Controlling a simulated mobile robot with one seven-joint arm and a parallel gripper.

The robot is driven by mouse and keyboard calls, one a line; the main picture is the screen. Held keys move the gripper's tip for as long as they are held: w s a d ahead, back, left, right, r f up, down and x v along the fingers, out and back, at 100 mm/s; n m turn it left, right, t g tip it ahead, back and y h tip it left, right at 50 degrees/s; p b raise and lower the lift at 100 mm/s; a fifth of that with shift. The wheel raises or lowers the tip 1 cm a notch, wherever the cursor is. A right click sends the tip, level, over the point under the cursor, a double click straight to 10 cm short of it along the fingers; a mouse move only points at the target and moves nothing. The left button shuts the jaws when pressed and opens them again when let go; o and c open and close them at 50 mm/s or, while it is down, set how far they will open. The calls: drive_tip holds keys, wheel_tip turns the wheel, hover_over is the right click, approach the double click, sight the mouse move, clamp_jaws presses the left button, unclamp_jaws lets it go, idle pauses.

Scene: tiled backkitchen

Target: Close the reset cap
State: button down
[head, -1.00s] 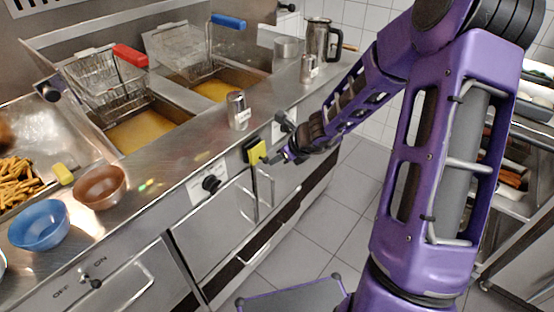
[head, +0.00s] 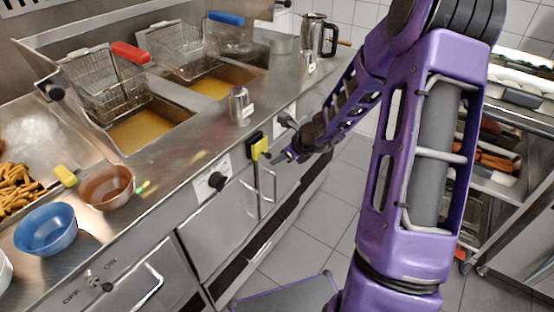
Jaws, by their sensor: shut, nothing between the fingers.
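A black housing (head: 252,143) with a yellow cap (head: 260,149) is on the front panel of the fryer counter, right of the black knob. The yellow cap stands at the housing's right side, at an angle to the panel. My gripper (head: 278,157) is just right of the yellow cap, with its fingers shut and empty. It is small and dark here, and I cannot tell whether it touches the cap.
A black knob (head: 217,181) and door handles stick out of the counter front. On the counter are a metal shaker (head: 240,104), a brown bowl (head: 106,187) and a blue bowl (head: 46,229).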

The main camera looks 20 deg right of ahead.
drive_tip(key=shift+r, duration=0.2)
drive_tip(key=shift+r+p, duration=0.65)
drive_tip(key=shift+p, duration=0.05)
drive_tip(key=shift+s, duration=0.1)
